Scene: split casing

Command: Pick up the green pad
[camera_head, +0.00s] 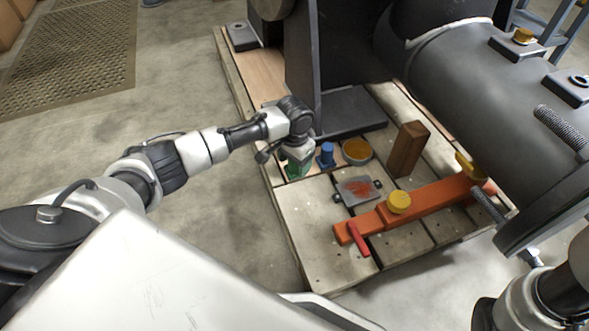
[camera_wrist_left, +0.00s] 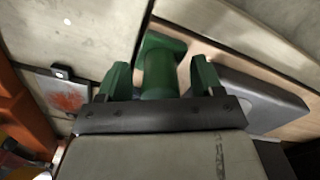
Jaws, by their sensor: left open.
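The green pad (camera_wrist_left: 158,72) has a round post on a wider base. In the left wrist view it stands between the two green fingers of my left gripper (camera_wrist_left: 160,82), with a gap showing on each side. In the head view the green pad (camera_head: 292,172) is on the wooden pallet, partly hidden under my left gripper (camera_head: 297,158). The left gripper is open around the post, pointing down. My right arm shows at the lower right of the head view, but its gripper is out of sight.
Close right of the green pad are a blue pad (camera_head: 326,155) and an orange-topped round tin (camera_head: 357,151). Bare floor lies left.

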